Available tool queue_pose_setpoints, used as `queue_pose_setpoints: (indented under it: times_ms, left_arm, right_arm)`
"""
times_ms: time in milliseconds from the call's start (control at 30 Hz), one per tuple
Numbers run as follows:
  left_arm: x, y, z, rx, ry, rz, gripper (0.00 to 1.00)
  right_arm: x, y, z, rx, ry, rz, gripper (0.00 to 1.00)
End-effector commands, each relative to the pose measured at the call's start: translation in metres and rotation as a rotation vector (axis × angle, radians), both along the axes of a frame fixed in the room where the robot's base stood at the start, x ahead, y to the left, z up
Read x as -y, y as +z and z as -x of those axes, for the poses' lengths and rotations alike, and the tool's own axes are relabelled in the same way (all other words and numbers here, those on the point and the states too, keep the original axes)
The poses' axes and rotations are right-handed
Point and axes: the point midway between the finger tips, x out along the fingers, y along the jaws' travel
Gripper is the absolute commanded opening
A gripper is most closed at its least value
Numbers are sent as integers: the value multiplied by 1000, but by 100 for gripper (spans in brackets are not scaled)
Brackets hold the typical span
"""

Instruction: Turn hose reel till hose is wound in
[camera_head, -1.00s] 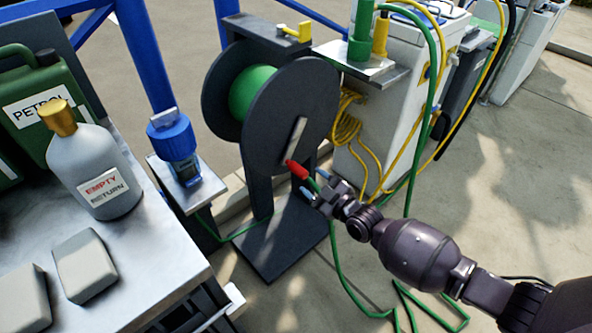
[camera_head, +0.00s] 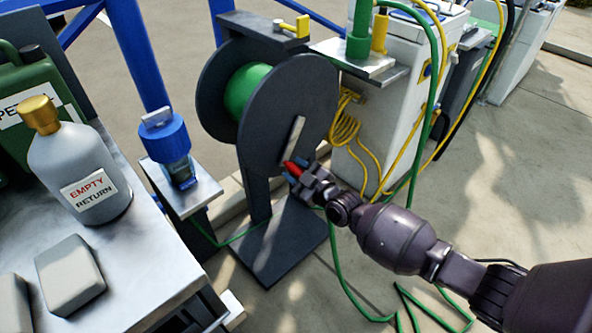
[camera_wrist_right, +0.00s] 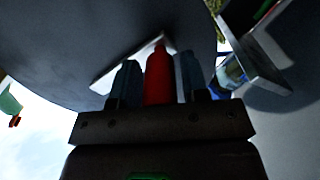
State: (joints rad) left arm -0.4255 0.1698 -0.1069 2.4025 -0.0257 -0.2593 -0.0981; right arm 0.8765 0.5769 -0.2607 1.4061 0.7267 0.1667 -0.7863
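The dark grey hose reel (camera_head: 290,105) stands upright on its post, with green hose (camera_head: 244,92) around its drum. A pale crank arm (camera_head: 297,139) on its near disc carries a red handle (camera_head: 291,167). My right gripper (camera_head: 300,172) is at the handle. In the right wrist view the red handle (camera_wrist_right: 159,75) stands between the two blue-grey fingers (camera_wrist_right: 159,82), with thin gaps showing beside it, so the gripper looks open around it. Loose green hose (camera_head: 345,285) trails on the ground. My left gripper is not in view.
A metal bench (camera_head: 150,265) at left holds a grey bottle (camera_head: 80,170), a green petrol can (camera_head: 20,100) and grey blocks. A blue-capped device (camera_head: 167,140) stands on a small shelf. A white cabinet (camera_head: 400,110) with yellow hose is right of the reel.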

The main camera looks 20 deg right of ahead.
Motion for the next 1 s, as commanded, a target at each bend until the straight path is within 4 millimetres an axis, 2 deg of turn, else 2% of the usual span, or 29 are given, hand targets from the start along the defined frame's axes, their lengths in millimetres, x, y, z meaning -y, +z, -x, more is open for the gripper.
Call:
queue_pose_setpoints:
  times_ms: [33,200,267,667,1000]
  left_arm:
    - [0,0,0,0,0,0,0]
    - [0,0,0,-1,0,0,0]
    - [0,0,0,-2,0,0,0]
    - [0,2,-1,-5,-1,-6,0]
    - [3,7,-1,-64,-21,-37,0]
  right_arm:
    - [0,0,0,0,0,0,34]
    - [0,0,0,0,0,0,7]
    - [0,0,0,0,0,0,0]
    - [-4,5,1,-15,0,-45,0]
    - [-23,26,7,-90,1,-264,0]
